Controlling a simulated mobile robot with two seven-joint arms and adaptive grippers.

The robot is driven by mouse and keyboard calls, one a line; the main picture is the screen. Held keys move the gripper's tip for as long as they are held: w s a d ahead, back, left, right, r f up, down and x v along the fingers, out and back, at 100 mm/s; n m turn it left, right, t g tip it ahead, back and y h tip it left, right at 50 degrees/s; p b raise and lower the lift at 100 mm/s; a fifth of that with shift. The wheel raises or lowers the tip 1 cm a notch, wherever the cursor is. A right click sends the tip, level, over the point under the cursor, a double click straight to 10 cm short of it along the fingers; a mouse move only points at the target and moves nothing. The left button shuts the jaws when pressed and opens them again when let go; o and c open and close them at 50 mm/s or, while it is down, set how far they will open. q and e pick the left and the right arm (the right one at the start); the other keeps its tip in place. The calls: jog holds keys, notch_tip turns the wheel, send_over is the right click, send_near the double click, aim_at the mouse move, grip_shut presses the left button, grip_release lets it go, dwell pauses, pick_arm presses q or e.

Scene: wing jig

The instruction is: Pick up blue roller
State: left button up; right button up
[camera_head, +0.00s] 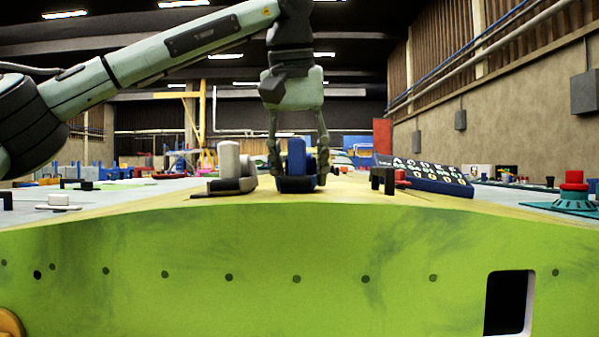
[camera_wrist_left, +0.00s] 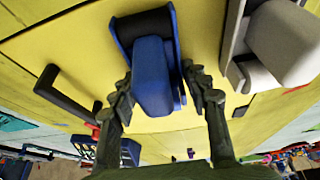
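The blue roller (camera_head: 296,158) sits upright in its blue holder on the yellow-green wing surface, near the middle of the head view. It also shows in the left wrist view (camera_wrist_left: 153,80), at the top centre. My left gripper (camera_head: 298,172) points down with one finger on each side of the roller. In the left wrist view the fingers (camera_wrist_left: 160,84) are spread, with their tips close beside the roller and its holder. Whether they touch it I cannot tell. My right gripper is not in view.
A grey-white roller (camera_head: 229,160) in a similar holder stands just left of the blue one. A black bracket (camera_head: 382,179) and a blue lettered panel (camera_head: 430,174) stand to the right. The wing's green front face (camera_head: 200,250) is nearest.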

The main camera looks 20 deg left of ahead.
pick_arm(q)
jog(key=c, duration=0.7)
jog(key=shift+r, duration=0.5)
jog(key=r, duration=0.1)
jog(key=r+p, duration=0.1)
jog(key=r, duration=0.2)
jog(key=shift+s+a, duration=0.3)
jog(key=shift+a, duration=0.05)
jog(key=s+a+r+p, duration=0.1)
jog(key=s+a+r, duration=0.3)
jog(key=s, duration=0.1)
jog(key=s+a+r+p, duration=0.1)
jog(key=s+a+r, duration=0.1)
jog(key=s+a, duration=0.1)
jog(key=shift+p, duration=0.3)
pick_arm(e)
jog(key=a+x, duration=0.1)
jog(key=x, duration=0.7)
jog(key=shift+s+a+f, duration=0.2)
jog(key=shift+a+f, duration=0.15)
